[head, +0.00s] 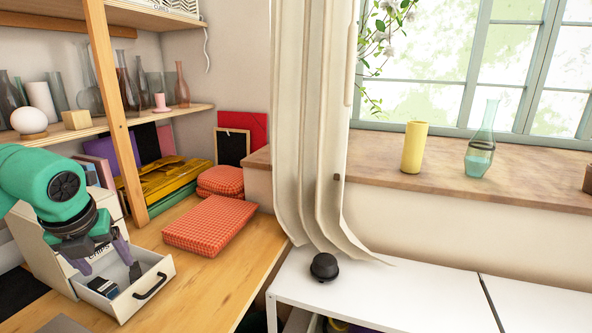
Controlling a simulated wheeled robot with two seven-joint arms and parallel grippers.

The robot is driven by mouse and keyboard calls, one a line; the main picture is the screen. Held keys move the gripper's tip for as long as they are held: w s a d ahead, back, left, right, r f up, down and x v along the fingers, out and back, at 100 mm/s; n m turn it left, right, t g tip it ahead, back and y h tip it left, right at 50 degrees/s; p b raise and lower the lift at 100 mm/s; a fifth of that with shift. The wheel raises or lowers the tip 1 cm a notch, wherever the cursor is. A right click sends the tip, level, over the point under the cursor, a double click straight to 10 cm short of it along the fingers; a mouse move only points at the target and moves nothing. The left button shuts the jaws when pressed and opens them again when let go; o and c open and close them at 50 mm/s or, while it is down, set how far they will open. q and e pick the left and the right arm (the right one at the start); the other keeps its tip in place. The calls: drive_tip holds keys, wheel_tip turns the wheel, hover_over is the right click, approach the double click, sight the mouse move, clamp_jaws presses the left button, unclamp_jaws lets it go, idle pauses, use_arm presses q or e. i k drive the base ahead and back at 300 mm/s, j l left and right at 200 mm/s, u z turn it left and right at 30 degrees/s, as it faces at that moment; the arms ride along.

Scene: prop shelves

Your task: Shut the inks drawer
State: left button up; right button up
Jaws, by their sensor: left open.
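A small white drawer cabinet (38,232) stands on the wooden desk at the left, largely covered by my arm. Its low drawer (165,270) is pulled out, with a dark handle (150,286) on its front. I cannot read an inks label on it. Small dark and blue items (103,287) lie inside. A panel behind my gripper carries partly hidden lettering that looks like "CHIPS". My left gripper (103,259), with purple fingers, is open and points down above the back part of the drawer. Whether it touches the drawer is unclear. My right gripper is not in view.
Red checkered cushions (210,224) lie on the desk (215,285) right of the cabinet. A wooden post (115,110) and shelves with glassware rise behind. A white table (400,295) with a small black object (324,267) stands right. The desk in front of the cushions is clear.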

sight(157, 269)
drive_tip(key=k+l, duration=0.95)
drive_tip(key=l, duration=0.2)
